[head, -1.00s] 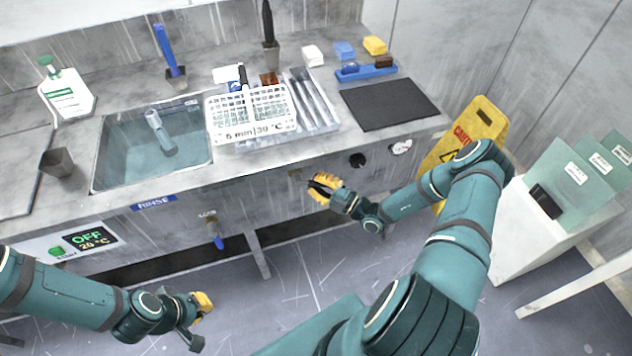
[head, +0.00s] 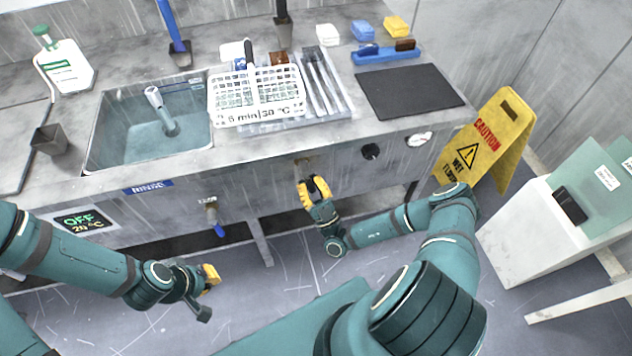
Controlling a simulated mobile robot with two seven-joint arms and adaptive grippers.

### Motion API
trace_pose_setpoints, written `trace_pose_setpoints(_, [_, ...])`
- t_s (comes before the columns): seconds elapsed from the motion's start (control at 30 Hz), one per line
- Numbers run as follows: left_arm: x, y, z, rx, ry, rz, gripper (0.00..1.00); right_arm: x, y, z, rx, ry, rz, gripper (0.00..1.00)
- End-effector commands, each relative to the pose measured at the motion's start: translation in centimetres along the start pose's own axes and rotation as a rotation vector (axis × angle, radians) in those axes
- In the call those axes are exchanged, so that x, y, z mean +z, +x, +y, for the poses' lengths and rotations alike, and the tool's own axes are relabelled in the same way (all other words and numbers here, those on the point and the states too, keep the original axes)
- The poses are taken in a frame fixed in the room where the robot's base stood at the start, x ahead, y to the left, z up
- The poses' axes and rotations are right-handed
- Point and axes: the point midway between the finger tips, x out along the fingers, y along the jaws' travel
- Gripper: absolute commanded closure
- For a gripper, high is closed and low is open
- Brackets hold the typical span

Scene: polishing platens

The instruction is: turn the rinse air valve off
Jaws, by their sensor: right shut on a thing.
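My right gripper (head: 313,189) is at the sink bench's front panel, just below a small tan fitting (head: 304,161). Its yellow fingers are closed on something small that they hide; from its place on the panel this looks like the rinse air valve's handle. The handle's angle cannot be seen.
A black knob (head: 371,151) and a round gauge (head: 420,139) sit on the panel right of my right gripper. The display (head: 84,221) reads OFF. A white basket (head: 257,97) stands beside the sink (head: 150,138). A yellow caution sign (head: 487,140) stands at the right.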

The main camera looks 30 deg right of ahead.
Motion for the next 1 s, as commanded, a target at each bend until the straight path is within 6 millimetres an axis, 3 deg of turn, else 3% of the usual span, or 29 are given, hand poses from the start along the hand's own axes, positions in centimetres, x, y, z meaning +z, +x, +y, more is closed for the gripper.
trace_pose_setpoints(0.37, [-0.01,-0.02,0.01,0.000,0.000,0.000,1.00,-0.15,0.14,-1.12,0.097,0.115,0.034,1.00])
trace_pose_setpoints(0.9, [0.01,-0.03,0.02,0.000,0.000,0.000,1.00,-0.18,0.20,-1.23,0.111,0.129,0.039,1.00])
trace_pose_setpoints(0.93, [0.01,-0.02,0.02,0.000,0.000,0.000,1.00,-0.18,0.20,-1.22,0.111,0.129,0.039,0.71])
trace_pose_setpoints(1.0, [0.01,-0.02,0.02,0.000,0.000,0.000,1.00,-0.15,0.20,-1.20,0.111,0.129,0.038,0.50])
